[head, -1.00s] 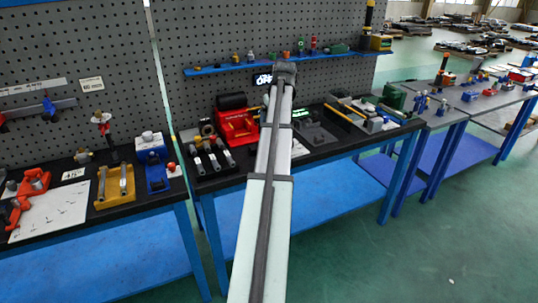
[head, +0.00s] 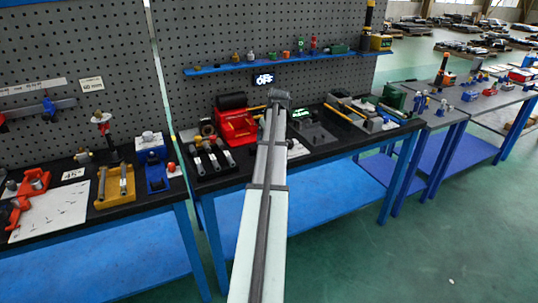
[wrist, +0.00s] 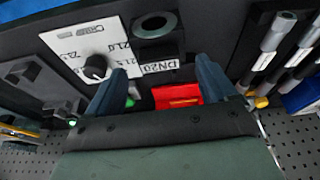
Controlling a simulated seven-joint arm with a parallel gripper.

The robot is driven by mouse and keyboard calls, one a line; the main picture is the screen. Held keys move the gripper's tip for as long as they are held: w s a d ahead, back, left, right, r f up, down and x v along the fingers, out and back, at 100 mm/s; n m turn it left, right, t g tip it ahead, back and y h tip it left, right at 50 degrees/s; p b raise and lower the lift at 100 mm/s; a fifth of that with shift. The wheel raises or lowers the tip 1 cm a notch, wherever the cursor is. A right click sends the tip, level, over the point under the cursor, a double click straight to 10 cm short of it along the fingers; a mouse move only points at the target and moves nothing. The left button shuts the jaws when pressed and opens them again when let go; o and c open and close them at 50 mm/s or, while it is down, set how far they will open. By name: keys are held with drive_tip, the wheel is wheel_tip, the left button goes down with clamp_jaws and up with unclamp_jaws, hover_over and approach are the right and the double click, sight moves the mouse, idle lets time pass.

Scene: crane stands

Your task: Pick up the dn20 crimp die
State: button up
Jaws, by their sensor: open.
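In the wrist view, a label reading DN20 (wrist: 160,66) lies just ahead of my fingers. Beyond it is a dark block with a round, grey-rimmed opening (wrist: 155,25), which appears to be the dn20 crimp die. My gripper (wrist: 159,68) is open, with its two blue-grey fingers spread on either side of the label and nothing between them. The block is beyond the fingertips, apart from them. In the head view, my gripper (head: 278,98) is over the back of the middle bench, and my arm hides the die there.
A white card with printed numbers (wrist: 112,42) lies left of the label, with a dark round part (wrist: 96,67) on it. A red machine (head: 236,122) stands left of my arm. Several metal-ended rods (head: 210,157) lie in a dark tray. A grey device (head: 312,128) stands at right.

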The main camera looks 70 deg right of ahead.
drive_tip(key=shift+x, duration=1.2)
clamp_jaws()
drive_tip(key=shift+r, duration=0.1)
